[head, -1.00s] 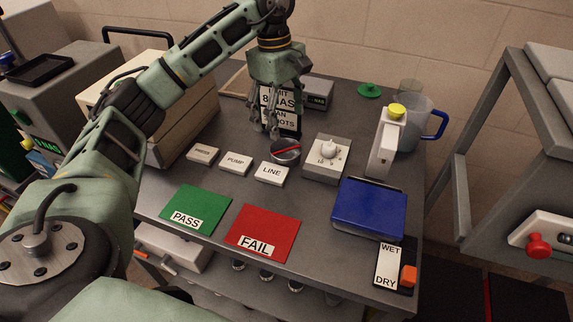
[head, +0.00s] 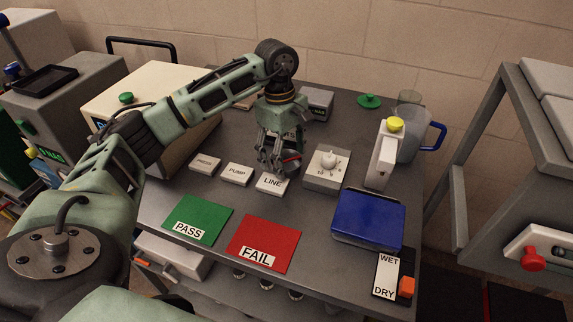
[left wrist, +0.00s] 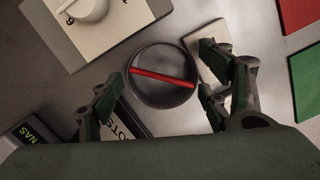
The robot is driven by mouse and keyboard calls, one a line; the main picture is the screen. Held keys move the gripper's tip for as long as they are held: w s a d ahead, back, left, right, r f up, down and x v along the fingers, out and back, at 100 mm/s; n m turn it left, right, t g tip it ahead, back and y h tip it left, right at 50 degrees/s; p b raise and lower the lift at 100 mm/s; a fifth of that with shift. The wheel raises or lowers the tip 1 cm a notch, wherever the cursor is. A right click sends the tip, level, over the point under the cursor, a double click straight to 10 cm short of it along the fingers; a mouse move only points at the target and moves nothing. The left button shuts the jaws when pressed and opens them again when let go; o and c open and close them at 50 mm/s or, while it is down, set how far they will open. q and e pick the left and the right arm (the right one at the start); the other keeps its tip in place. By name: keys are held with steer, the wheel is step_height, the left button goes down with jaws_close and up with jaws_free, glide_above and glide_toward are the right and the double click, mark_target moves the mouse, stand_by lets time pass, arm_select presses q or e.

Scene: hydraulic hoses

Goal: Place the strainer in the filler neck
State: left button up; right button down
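A round dark cup with a red bar across its top, which looks like the strainer, stands on the grey bench. It shows whole in the left wrist view (left wrist: 150,94). In the head view my left gripper (head: 278,168) points down over it and hides most of it, with only a bit of the red bar showing. In the left wrist view the fingers (left wrist: 161,92) are spread on both sides of the cup, with gaps, so it is not held. I cannot make out the filler neck for sure. My right gripper is not in view.
A LINE block (head: 271,182) and a dial box (head: 326,168) stand close to the cup. PUMP (head: 237,174) and PRESS (head: 205,162) blocks are to the left. A blue-handled jug (head: 412,142), a green lid (head: 369,101) and a blue box (head: 368,217) are to the right.

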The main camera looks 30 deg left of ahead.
arm_select(q)
steer(key=c, duration=1)
steer(key=shift+r, duration=0.1)
